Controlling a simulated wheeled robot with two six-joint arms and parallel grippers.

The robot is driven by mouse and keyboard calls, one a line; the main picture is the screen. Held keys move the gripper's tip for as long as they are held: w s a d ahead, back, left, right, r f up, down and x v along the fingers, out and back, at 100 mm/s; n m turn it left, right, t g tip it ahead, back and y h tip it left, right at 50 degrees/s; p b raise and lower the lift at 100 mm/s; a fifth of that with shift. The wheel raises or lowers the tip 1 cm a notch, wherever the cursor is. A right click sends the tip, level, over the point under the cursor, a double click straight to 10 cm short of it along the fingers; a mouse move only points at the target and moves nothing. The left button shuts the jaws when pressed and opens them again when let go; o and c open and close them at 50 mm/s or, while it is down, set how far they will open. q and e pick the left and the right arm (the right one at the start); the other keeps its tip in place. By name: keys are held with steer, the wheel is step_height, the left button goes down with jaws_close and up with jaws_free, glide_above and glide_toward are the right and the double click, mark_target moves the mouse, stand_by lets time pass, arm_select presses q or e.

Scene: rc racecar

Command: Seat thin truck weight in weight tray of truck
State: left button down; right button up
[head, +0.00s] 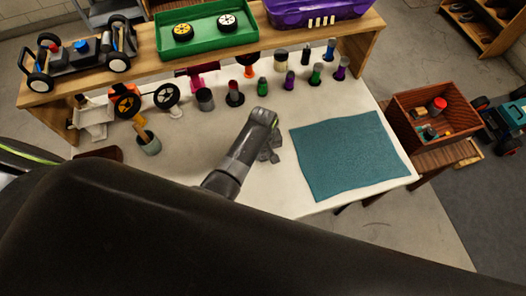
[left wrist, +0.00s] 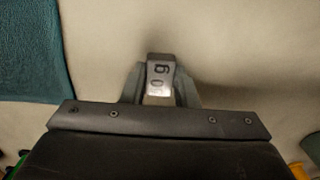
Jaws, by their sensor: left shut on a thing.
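My left gripper (head: 270,156) is over the white table, left of the teal mat. In the left wrist view my left gripper (left wrist: 160,95) is shut on a small silver-grey weight (left wrist: 159,75) with dark characters, apparently "0g", on its face. A wheeled chassis (head: 75,60) with black tyres and white hubs stands on the wooden shelf at upper left. A teal vehicle (head: 508,117) with black wheels is at the far right. I cannot tell which is the truck, nor make out a weight tray. My right gripper is not in view.
A teal mat (head: 350,155) lies on the white table (head: 290,195). Several small bottles and jars stand along the table's back, below the wooden shelf (head: 145,75). A green tray (head: 205,45) with wheels is on the shelf. A wooden crate (head: 405,105) stands right of the table.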

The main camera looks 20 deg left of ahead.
arm_select(q)
step_height(320, 180, up, 8)
steer(key=p, duration=0.8)
steer(key=shift+r, duration=0.15)
steer(key=b, duration=0.1)
glide_toward(263, 154)
step_height(263, 154, down, 7)
steer(key=b, duration=1.5)
